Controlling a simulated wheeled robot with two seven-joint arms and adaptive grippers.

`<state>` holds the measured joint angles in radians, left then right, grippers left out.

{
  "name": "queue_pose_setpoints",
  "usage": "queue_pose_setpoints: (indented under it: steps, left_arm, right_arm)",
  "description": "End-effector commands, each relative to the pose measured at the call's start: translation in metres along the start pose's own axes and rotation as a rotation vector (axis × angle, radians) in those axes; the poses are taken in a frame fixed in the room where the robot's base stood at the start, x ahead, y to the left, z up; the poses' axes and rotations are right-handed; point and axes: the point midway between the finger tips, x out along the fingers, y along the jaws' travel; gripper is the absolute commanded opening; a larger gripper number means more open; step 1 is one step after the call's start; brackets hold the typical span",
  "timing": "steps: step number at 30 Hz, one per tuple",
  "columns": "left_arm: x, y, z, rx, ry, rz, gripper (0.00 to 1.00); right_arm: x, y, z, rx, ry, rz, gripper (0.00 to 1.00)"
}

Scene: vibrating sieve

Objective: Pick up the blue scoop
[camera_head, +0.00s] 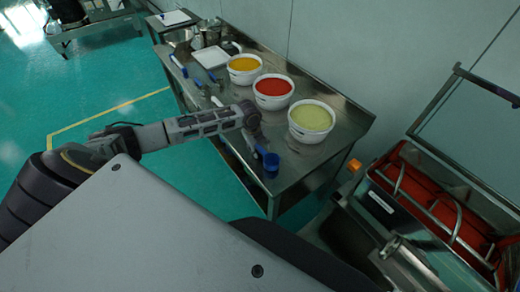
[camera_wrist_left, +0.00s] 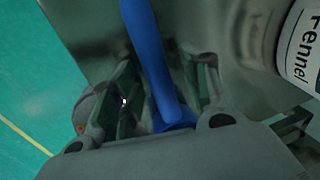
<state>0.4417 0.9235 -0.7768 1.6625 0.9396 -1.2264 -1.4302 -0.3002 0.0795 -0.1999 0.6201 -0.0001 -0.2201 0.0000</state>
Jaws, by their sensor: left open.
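The blue scoop (camera_head: 271,164) lies near the front edge of the steel table (camera_head: 341,138), its cup toward the near right corner. My left gripper (camera_head: 253,143) is low over the table at the scoop's handle and hides part of it. In the left wrist view the blue handle (camera_wrist_left: 150,55) runs between the two spread fingers of the left gripper (camera_wrist_left: 163,88). The fingers stand apart on either side of it, and I cannot tell whether either touches it. The gripper body hides the lower end of the scoop. My right gripper is not in view.
Bowls of orange (camera_head: 244,64), red (camera_head: 273,88) and pale green (camera_head: 311,117) contents stand along the table's back. A bowl labelled Fennel (camera_wrist_left: 300,45) is close to the gripper. A white tray (camera_head: 210,57) and other blue-handled tools (camera_head: 179,66) lie farther off. An orange-lined machine (camera_head: 425,195) stands right.

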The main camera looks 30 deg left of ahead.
Motion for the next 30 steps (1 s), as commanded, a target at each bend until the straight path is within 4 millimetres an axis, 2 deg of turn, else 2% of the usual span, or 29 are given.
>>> queue_pose_setpoints:
  steps: [5, 18, 29, 30]
  left_arm:
    - [0.0086, 0.0002, 0.0001, 0.0, 0.0, 0.0, 0.46]
    - [0.0089, 0.0003, 0.0, 0.0, 0.0, 0.0, 0.46]
    - [0.0088, 0.0003, 0.0001, 0.0, 0.0, 0.0, 0.01]
    - [0.0088, 0.0003, 0.0001, 0.0, -0.001, 0.0, 0.0]
  right_arm:
    - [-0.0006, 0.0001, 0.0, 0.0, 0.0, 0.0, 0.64]
    - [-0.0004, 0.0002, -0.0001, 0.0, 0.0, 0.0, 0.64]
    - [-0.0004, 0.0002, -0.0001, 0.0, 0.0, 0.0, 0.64]
    - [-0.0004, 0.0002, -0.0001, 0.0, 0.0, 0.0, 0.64]
